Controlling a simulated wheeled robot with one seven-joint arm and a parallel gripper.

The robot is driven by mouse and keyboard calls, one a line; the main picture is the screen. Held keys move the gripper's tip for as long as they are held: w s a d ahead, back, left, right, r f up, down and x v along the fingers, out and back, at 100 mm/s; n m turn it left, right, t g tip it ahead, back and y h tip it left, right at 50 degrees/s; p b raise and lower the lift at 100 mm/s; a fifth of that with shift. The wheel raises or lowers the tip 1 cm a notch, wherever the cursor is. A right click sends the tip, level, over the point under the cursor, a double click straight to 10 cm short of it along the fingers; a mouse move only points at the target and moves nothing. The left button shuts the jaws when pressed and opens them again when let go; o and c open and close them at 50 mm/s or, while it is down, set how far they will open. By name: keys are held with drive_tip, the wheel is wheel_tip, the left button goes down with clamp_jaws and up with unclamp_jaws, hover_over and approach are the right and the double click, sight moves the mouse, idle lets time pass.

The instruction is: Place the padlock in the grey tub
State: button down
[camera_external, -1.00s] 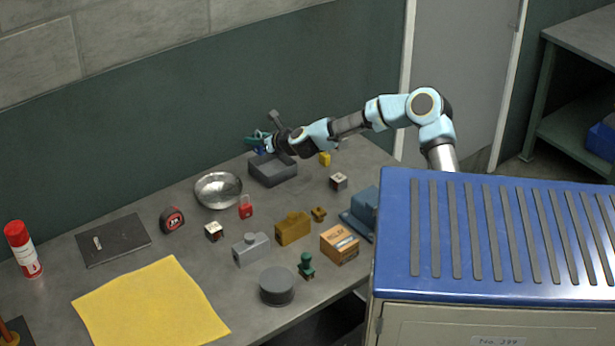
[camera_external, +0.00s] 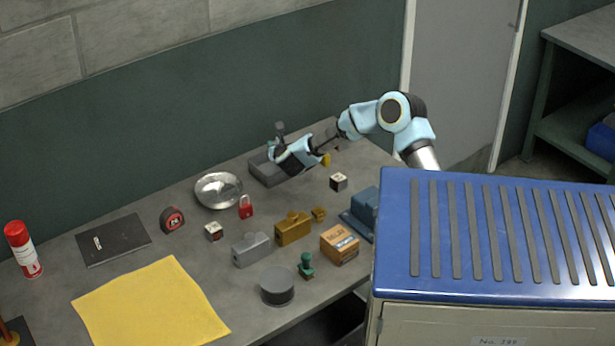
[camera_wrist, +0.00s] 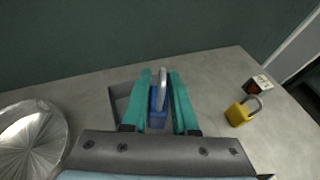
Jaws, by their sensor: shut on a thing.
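My gripper (camera_wrist: 157,98), with green fingers, is shut on a blue padlock (camera_wrist: 158,112) with a silver shackle. In the wrist view the padlock stands between the fingers, in front of the grey tub (camera_wrist: 119,104). In the external view the grey tub (camera_external: 262,174) is at the back of the bench, and my gripper (camera_external: 273,153) is over it. My wrist hides part of the tub, and the held padlock is not clear there. I cannot tell how high the padlock is above the tub floor.
A metal bowl (camera_external: 218,190) stands left of the tub. A red padlock (camera_external: 246,209) is in front of it. A yellow padlock (camera_wrist: 239,113) and a small box (camera_wrist: 257,85) are right of the tub. Several blocks stand nearer the front. A yellow sheet (camera_external: 150,305) lies front left.

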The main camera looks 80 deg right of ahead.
drive_tip(key=shift+f+p, duration=0.7)
drive_tip(key=shift+f, duration=2.6)
drive_tip(key=shift+f, duration=0.2)
drive_tip(key=c, duration=0.7)
unclamp_jaws()
drive_tip(key=shift+r, duration=0.15)
drive_tip(key=shift+r, duration=0.15)
drive_tip(key=b+v, duration=0.3)
drive_tip(key=v, duration=0.9)
